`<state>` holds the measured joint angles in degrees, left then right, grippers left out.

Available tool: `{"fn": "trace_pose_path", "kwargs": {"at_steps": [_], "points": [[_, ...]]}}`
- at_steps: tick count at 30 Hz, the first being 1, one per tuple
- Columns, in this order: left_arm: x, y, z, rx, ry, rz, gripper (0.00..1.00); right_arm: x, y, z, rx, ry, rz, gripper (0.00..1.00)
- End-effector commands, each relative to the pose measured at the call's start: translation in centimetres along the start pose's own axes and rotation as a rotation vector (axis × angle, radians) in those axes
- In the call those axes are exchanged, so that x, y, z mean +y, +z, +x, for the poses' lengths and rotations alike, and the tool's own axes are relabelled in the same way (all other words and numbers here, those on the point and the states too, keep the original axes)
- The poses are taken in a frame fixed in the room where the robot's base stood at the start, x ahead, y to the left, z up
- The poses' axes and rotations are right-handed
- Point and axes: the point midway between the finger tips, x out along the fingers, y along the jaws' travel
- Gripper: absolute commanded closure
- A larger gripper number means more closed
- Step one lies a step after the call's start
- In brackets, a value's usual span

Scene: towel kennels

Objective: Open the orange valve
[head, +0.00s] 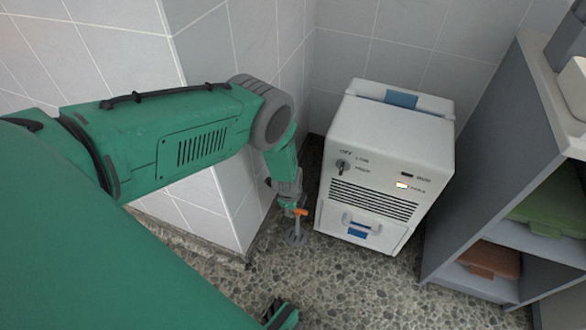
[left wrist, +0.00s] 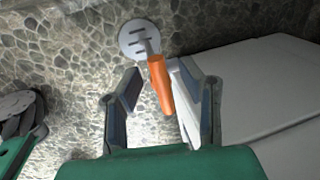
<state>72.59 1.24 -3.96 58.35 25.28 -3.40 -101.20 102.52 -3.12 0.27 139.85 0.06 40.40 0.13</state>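The orange valve handle (head: 301,212) sits on a short grey stem that rises from a round metal floor plate (head: 297,238), beside the white machine. In the left wrist view the orange handle (left wrist: 160,84) points back toward my left gripper (left wrist: 158,98), with the slotted plate (left wrist: 133,38) beyond it. My left gripper (head: 292,206) reaches down at the valve. Its fingers are open, one on each side of the handle, nearer the right finger; contact cannot be told.
A white machine (head: 385,150) with a knob, vents and a drawer stands close right of the valve. Tiled walls (head: 215,50) are behind and left. A grey shelf unit (head: 500,140) with folded green and brown towels is at the right. Bare pebbled floor (head: 345,285) lies in front.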

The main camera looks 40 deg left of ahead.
Motion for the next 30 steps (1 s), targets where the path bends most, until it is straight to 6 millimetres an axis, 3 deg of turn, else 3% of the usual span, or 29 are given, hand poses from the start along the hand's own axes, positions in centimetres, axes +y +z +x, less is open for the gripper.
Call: {"fn": "trace_pose_path", "kwargs": {"at_steps": [1, 3, 4, 17, 30], "points": [[0.01, -0.02, -0.01, 0.0, 0.0, 0.0, 0.69, 0.0, -0.01, -0.02, 0.0, 0.0, 0.0, 0.6], [0.01, -0.03, -0.01, 0.0, 0.0, 0.0, 0.94, 0.0, -0.01, -0.01, 0.0, 0.0, 0.0, 0.6], [0.01, -0.04, -0.01, 0.0, 0.0, 0.0, 1.0, 0.0, -0.01, -0.01, 0.0, 0.0, 0.0, 0.6], [0.08, -0.2, -0.07, -0.007, 0.0, -0.04, 1.0, 0.0, -0.01, -0.01, 0.0, 0.0, 0.0, 0.6], [0.54, -0.6, -0.16, -0.069, 0.0, -0.351, 1.0, 0.0, 0.0, -0.01, 0.0, 0.0, 0.0, 0.6]]}}
